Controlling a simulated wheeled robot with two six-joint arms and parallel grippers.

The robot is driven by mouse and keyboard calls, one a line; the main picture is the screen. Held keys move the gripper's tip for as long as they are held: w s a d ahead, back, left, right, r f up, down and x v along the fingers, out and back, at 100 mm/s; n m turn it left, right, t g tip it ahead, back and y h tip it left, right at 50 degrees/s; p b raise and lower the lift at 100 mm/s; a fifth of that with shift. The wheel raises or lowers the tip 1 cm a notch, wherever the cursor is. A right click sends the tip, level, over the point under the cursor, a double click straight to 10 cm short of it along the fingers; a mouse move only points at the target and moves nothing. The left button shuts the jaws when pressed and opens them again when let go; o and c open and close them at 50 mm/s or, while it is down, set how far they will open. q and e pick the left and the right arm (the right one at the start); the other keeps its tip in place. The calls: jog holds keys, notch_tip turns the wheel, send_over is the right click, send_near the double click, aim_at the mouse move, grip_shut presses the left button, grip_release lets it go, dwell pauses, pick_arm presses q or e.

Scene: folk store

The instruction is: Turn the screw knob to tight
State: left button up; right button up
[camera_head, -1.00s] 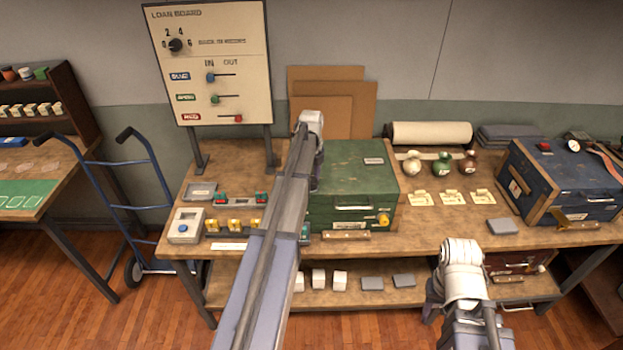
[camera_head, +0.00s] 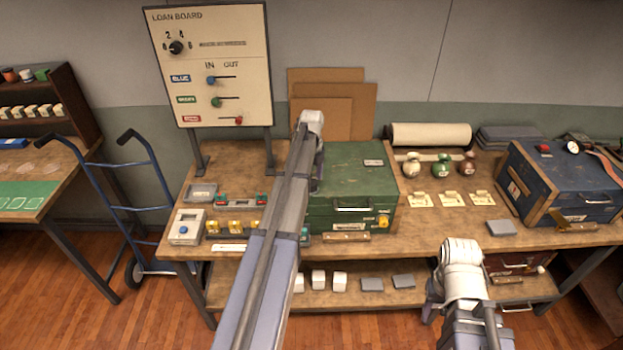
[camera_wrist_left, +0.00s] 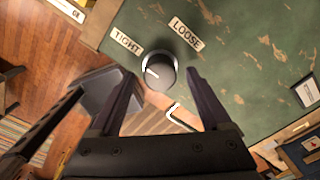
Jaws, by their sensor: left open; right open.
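The screw knob (camera_wrist_left: 160,78) is a round dark knob with a pale rim in the left wrist view, on a worn green surface (camera_wrist_left: 235,70). A TIGHT label (camera_wrist_left: 126,41) is above left of it and a LOOSE label (camera_wrist_left: 185,32) above right. The knob's white mark lies on its left side. My left gripper (camera_wrist_left: 162,73) is open, one finger on each side of the knob; I cannot tell whether they touch it.
A blue case (camera_head: 570,180) stands at the right. The bench front between the cases is partly clear.

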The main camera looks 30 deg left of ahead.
aim_at(312, 182)
pick_arm(q)
notch_tip(312, 182, up, 7)
jog(key=p, duration=0.6)
jog(key=shift+f, duration=0.1)
jog(key=shift+d, duration=0.15)
jog(key=s+d+f+n+b, duration=0.4)
jog(key=s+d, duration=0.1)
jog(key=d, duration=0.6)
jog(key=s+d+f+n+b, duration=0.3)
jog(key=s+d, duration=0.2)
jog(key=d, duration=0.6)
jog(key=s+d+f+n+b, duration=0.3)
jog(key=s+d+n, duration=0.2)
jog(key=s+d, duration=0.2)
jog(key=s+d+f+n+y+b, duration=0.1)
jog(key=s+d+f+n+b, duration=0.2)
jog(key=s+d+n, duration=0.2)
jog(key=s+d, duration=0.2)
jog(key=s, duration=0.2)
jog(key=shift+s+d+f, duration=0.25)
jog(key=shift+d, duration=0.05)
jog(key=shift+c, duration=0.3)
